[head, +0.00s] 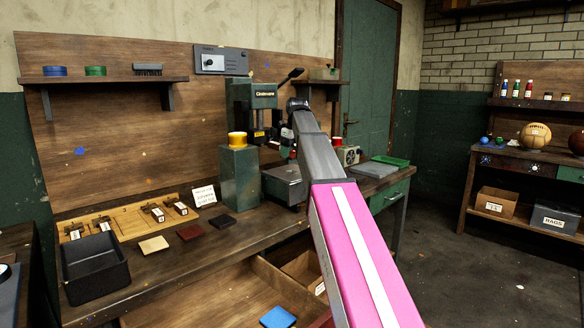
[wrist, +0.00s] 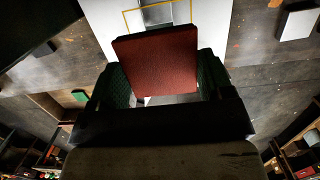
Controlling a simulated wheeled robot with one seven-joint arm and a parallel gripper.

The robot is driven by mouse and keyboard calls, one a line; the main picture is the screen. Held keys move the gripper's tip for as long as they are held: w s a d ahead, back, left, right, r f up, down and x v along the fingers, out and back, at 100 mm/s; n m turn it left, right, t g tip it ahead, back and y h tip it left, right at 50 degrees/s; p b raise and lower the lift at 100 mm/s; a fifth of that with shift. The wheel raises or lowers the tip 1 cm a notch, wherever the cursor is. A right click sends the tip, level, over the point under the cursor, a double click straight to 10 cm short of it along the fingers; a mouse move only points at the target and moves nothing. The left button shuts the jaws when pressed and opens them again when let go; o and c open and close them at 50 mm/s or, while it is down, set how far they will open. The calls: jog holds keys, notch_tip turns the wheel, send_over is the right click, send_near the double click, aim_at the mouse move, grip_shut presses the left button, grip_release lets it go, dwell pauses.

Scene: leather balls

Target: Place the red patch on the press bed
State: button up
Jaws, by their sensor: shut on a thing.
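The red patch (wrist: 160,60) is a flat dark-red square, held between the green-padded fingers of my gripper (wrist: 160,82) in the wrist view. Beyond it lies a pale plate (wrist: 105,18) with a yellow square outline, seemingly the press bed; the patch covers part of it. I cannot tell the gap between patch and plate. In the head view the green press (head: 255,95) stands on the bench with its grey bed (head: 283,184) low in front. My gripper (head: 287,148) is at the press, partly hidden behind my arm; the held patch is not clear there.
Cream (head: 153,245), dark red-brown (head: 190,232) and black (head: 222,221) squares lie on the bench (head: 235,245). A black tray (head: 95,268) stands at the left. A blue square (head: 278,317) lies in the open drawer. A green pillar (head: 239,175) stands close left of the bed.

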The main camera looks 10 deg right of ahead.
aim_at(295, 155)
jog(key=shift+f, duration=2.9)
jog(key=shift+f, duration=0.1)
jog(key=o, duration=0.9)
jog(key=r, duration=0.4)
jog(key=s+r, duration=0.1)
jog(key=r, duration=0.3)
jog(key=d+r, duration=0.1)
jog(key=r, duration=0.3)
jog(key=shift+s, duration=0.25)
